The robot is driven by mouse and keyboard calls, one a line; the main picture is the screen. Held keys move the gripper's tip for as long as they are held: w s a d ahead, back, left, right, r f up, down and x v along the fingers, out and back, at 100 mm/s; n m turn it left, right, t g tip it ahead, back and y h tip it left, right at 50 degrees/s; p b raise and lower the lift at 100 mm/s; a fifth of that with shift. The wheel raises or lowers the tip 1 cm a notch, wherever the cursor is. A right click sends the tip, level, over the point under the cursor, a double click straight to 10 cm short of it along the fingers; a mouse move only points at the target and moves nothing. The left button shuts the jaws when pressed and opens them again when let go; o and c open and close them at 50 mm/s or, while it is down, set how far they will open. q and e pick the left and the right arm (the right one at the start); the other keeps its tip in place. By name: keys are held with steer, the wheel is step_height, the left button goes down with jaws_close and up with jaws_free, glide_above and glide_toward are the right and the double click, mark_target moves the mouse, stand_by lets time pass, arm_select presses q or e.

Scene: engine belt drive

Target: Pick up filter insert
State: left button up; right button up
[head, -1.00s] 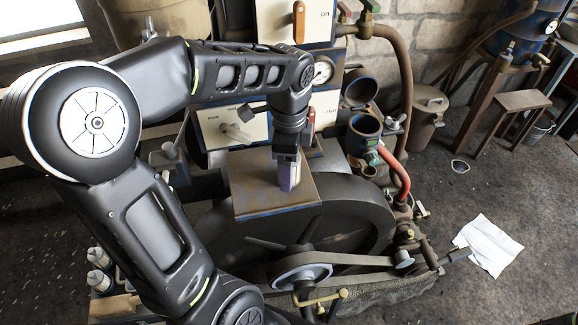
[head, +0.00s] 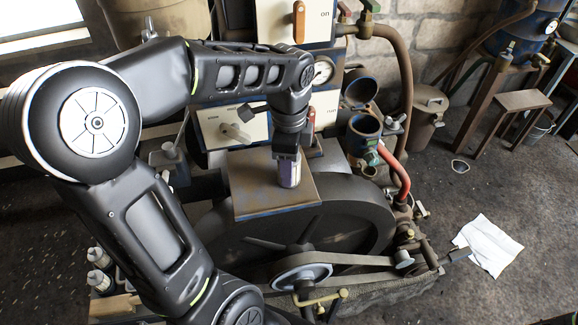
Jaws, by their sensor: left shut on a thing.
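The filter insert (head: 290,177) is a small pale grey-purple cylinder. It is upright over the flat brownish plate (head: 250,190) on top of the engine. My left gripper (head: 288,162) points down from above and is shut on its upper part. The gripper hides the top of the insert. I cannot tell whether the insert's bottom touches the plate. My right gripper is not in view.
A dark flywheel and belt with a pulley (head: 302,275) lie below the plate. An open blue cup-shaped housing (head: 365,126) with a raised lid (head: 360,88) stands right of the plate. A red hose (head: 395,168) is beside it. Control panels stand behind.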

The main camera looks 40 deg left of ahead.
arm_select(q)
steer(key=shift+r, duration=0.1)
step_height(320, 180, up, 10)
steer(key=shift+f, duration=0.1)
stand_by(0.5)
stand_by(0.4)
